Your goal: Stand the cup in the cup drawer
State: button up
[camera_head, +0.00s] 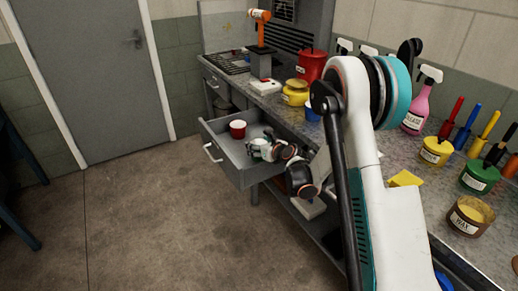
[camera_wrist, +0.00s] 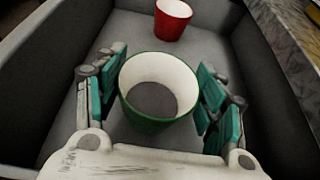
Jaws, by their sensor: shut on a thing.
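A green cup (camera_wrist: 158,92) with a white inside stands mouth-up between the teal pads of my gripper (camera_wrist: 160,98), which is shut on it. In the head view my gripper (camera_head: 268,148) is inside or just over the open drawer (camera_head: 225,160), near its right side, and partly hides the cup. A red cup (camera_wrist: 172,18) stands upright in the drawer beyond the green one; it also shows in the head view (camera_head: 237,129). I cannot tell whether the green cup's base touches the drawer floor.
The counter (camera_head: 262,88) runs along the right, with a blue cup (camera_head: 312,112), a yellow pot (camera_head: 295,92) and a red canister (camera_head: 311,65) on it. The drawer's side walls (camera_wrist: 50,70) stand around my gripper.

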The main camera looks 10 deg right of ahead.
jog(key=shift+f, duration=0.2)
jog(key=shift+f, duration=0.35)
jog(key=o, duration=1.1)
